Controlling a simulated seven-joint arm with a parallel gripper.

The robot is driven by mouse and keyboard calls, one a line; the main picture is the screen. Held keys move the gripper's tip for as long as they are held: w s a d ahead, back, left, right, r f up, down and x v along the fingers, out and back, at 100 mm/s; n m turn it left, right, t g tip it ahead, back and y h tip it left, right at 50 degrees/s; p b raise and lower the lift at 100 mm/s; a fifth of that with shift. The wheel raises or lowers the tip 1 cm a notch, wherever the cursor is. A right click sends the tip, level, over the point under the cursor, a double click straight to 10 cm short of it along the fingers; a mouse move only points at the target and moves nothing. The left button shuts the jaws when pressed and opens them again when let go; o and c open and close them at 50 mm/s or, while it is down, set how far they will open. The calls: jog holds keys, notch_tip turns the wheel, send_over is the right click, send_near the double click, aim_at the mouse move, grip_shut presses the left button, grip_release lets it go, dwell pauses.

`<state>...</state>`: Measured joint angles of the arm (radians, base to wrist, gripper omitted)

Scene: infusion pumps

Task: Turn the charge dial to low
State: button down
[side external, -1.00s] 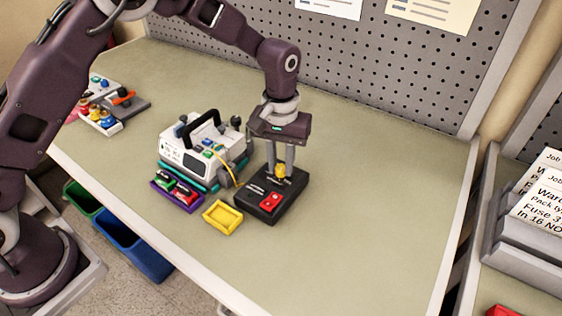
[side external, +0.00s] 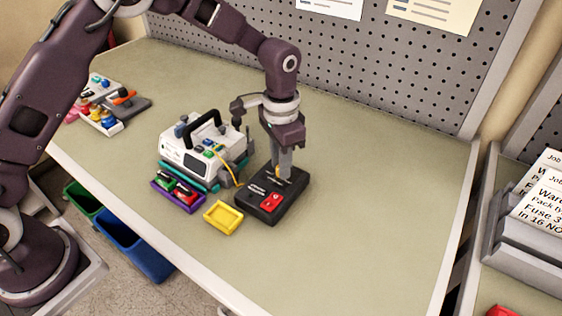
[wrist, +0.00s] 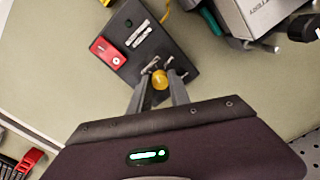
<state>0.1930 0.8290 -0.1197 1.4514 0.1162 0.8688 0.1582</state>
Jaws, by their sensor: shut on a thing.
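The charge dial is a small yellow knob (wrist: 159,80) on top of a black box (side external: 262,210) with a red rocker switch (side external: 270,201) and white labels. My gripper (wrist: 160,82) points down over the box, with its two fingers on either side of the knob, shut on it. In the side external view my gripper (side external: 282,172) hides most of the knob. The dial's pointer and the setting it stands at cannot be read.
A white infusion pump (side external: 203,150) with a black handle stands left of the box, joined by a yellow cable (side external: 226,167). A purple tray (side external: 178,196) with batteries and a yellow tray (side external: 223,217) lie in front. The table's right side is clear.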

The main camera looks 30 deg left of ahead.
jog(key=shift+r+m, duration=0.1)
jog(key=shift+m, duration=0.4)
jog(key=c, duration=1.2)
grip_release()
notch_tip(320, 180, up, 7)
jog(key=shift+r, duration=0.15)
jog(key=s+a+r+n+t, duration=0.1)
jog(key=s+a+r+n, duration=0.1)
jog(key=s+a+r, duration=0.35)
jog(key=s+a+r+n+t, duration=0.1)
jog(key=s+a+r+t, duration=0.1)
jog(key=s+r, duration=0.6)
jog(key=s+a+n+t, duration=0.2)
jog(key=s+a+n, duration=0.1)
jog(key=s, duration=1.2)
jog(key=shift+s+a+f+n+t, duration=0.3)
jog(key=shift+a+n, duration=0.1)
jog(key=shift+a, duration=0.25)
